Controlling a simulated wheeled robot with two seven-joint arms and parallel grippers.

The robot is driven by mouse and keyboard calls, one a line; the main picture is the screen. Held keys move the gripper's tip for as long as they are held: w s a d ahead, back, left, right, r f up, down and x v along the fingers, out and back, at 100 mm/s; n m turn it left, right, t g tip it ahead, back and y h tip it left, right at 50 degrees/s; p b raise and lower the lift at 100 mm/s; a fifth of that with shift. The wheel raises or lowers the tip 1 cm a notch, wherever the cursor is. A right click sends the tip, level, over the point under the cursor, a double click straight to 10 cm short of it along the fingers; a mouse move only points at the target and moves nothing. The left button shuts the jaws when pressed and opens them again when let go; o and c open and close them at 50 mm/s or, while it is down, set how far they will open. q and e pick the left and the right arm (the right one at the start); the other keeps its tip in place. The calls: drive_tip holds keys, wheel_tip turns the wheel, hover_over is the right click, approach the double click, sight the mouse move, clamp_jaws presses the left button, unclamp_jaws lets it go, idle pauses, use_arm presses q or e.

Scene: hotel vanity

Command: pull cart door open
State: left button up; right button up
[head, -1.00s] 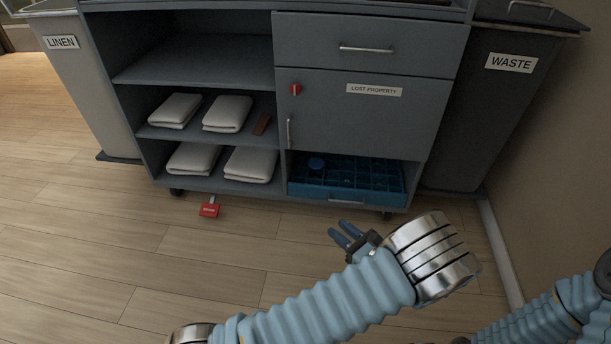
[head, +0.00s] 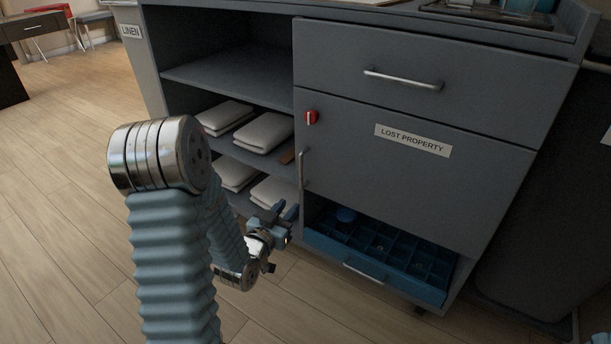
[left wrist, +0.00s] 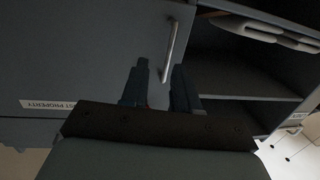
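The grey cart door (head: 400,185) with the LOST PROPERTY label is shut against the cart. Its vertical metal handle (head: 301,170) is near the door's left edge; the handle also shows in the left wrist view (left wrist: 171,50). A red knob (head: 311,117) sits above the handle. My left gripper (head: 281,210) is open, just below and left of the handle in the head view. In the left wrist view, the handle's near end lines up with the gap between the fingertips (left wrist: 161,68); contact cannot be told.
A drawer (head: 420,80) is above the door and a blue compartment tray (head: 375,275) below it. Open shelves with folded white towels (head: 264,132) are left of the door. A dark waste bin (head: 545,220) is at right. Floor at left is clear.

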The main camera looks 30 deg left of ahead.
use_arm(q)
drive_tip(key=a+r+y, duration=0.1)
drive_tip(key=b, duration=0.2)
approach(300, 175)
drive_tip(key=w, duration=0.1)
drive_tip(key=shift+n+t, duration=0.3)
drive_tip(key=shift+n, duration=0.1)
drive_tip(key=w, duration=0.6)
drive_tip(key=w+a, duration=0.1)
drive_tip(key=w, duration=0.2)
drive_tip(key=shift+w+a+f, duration=0.15)
drive_tip(key=shift+w+f, duration=0.1)
use_arm(e)
drive_tip(key=shift+w+d+f, duration=0.1)
drive_tip(key=shift+w+f, duration=0.1)
drive_tip(key=shift+f, duration=0.3)
drive_tip(key=shift+w+f, duration=0.15)
drive_tip(key=shift+f, duration=0.35)
use_arm(q)
drive_tip(key=shift+c, duration=0.2)
clamp_jaws()
